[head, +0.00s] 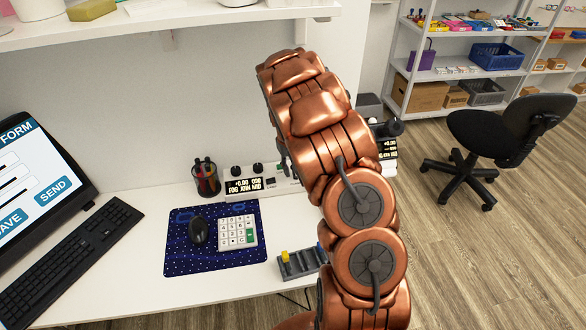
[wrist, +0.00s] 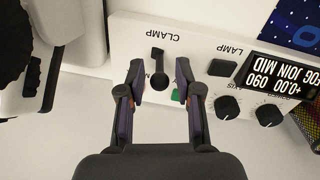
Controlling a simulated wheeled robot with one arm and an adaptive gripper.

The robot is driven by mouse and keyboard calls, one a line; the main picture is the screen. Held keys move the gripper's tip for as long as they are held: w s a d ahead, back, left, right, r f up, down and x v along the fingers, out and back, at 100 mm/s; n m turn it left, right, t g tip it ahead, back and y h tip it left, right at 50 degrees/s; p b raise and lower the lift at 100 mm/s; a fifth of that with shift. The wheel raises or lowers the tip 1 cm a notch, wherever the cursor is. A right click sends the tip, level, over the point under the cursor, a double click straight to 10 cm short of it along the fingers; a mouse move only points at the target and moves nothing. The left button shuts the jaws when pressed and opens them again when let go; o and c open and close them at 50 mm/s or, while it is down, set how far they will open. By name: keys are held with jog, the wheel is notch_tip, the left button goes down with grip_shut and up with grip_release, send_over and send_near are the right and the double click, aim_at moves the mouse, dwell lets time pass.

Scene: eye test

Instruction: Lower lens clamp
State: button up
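The clamp control is a small black lever (wrist: 158,66) beside the upside-down CLAMP label on a white panel (wrist: 215,47) in the wrist view. I cannot tell the height of the fingertips above the panel. In the head view my copper arm hides the gripper and the lever; part of the white panel (head: 284,184) shows left of it.
In the wrist view a black lamp button (wrist: 222,68), two knobs and a display (wrist: 283,77) lie right of the lever. A green patch (wrist: 176,96) sits by the right finger. A black-and-white body (wrist: 52,50) stands at left. A pen cup (head: 206,180) stands near the panel.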

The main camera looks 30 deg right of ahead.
jog(key=shift+d+f, duration=0.1)
jog(key=shift+f, duration=0.75)
grip_shut()
